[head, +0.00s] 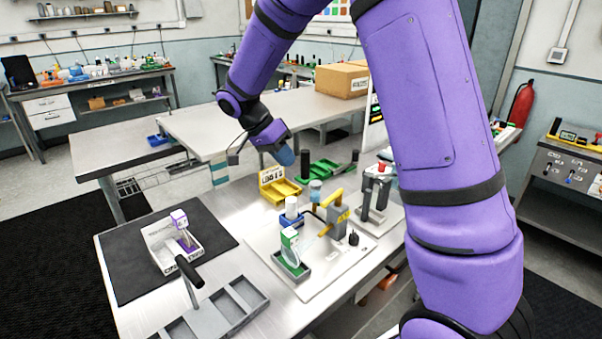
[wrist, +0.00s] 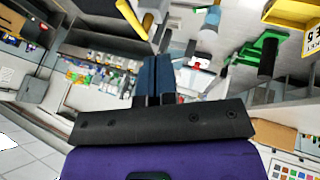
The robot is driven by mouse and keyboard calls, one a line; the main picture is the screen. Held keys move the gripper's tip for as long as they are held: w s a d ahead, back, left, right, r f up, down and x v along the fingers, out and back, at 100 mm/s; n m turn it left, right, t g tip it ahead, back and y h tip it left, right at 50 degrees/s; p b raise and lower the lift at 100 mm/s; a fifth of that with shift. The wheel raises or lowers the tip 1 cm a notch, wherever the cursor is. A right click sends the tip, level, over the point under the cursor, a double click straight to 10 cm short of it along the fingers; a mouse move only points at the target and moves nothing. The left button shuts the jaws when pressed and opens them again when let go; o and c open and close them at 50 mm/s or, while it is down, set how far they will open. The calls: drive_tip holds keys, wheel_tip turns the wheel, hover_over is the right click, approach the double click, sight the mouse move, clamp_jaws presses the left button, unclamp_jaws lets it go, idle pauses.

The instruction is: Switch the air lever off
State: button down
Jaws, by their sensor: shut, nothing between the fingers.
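My gripper (head: 284,155) is shut and empty, raised above the back of the steel bench in the head view. Its blue fingers (wrist: 153,78) are together in the wrist view. A grey device with a yellow handle (head: 332,199) stands on a pale plate at the bench's middle, nearer the camera than my gripper. A yellow bar, likely that handle, shows at the top of the wrist view (wrist: 132,18). A lever with a black grip (head: 189,271) stands at the front left. No readable label shows which one is the air lever. My gripper touches neither.
A small green tray (head: 291,268) holds a white and green piece on the plate. A yellow bin (head: 286,190) and green rack (head: 318,171) are behind. A grey compartment tray (head: 240,303) is in front. A black mat (head: 125,262) carries a light box with a purple-topped piece.

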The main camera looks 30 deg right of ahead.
sight(332, 198)
drive_tip(key=s+d+f, duration=0.5)
drive_tip(key=s+f, duration=0.1)
drive_tip(key=f, duration=0.2)
drive_tip(key=shift+s+d+f, duration=0.15)
drive_tip(key=shift+d, duration=0.2)
